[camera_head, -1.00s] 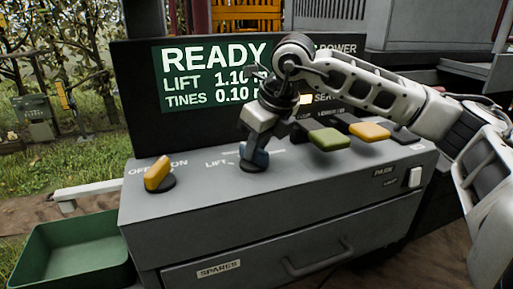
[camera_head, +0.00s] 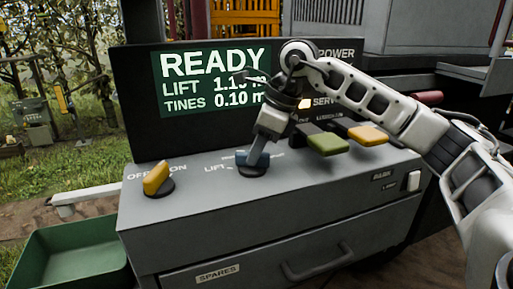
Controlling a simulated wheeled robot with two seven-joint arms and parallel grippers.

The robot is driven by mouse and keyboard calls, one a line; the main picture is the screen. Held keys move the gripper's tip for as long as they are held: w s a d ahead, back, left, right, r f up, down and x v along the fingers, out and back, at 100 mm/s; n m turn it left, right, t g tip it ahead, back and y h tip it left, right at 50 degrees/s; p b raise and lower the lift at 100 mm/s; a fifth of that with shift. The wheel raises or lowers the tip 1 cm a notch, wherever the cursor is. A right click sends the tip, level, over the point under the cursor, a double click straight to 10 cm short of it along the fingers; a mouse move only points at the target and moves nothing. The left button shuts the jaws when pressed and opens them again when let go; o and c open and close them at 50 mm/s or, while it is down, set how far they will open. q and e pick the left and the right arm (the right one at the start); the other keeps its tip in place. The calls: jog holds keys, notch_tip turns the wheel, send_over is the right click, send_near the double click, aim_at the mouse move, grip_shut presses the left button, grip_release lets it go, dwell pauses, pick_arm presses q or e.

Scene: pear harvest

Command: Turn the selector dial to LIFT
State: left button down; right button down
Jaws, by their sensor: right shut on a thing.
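The handle lies roughly left to right in the picture. The screen (camera_head: 213,78) reads READY, with LIFT and TINES heights below. My left gripper is not in view.
A yellow OFF/ON switch (camera_head: 157,180) stands on the console's left. Green (camera_head: 327,143) and yellow (camera_head: 368,135) paddles are to the right, near my right arm. A white rocker switch (camera_head: 414,181) is at the right edge. A green bin (camera_head: 75,235) stands at lower left.

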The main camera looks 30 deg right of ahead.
dwell(0.3)
jog(key=c, duration=1.3)
grip_release()
jog(key=shift+r, duration=0.1)
jog(key=v, duration=1.6)
jog(key=shift+p, duration=0.4)
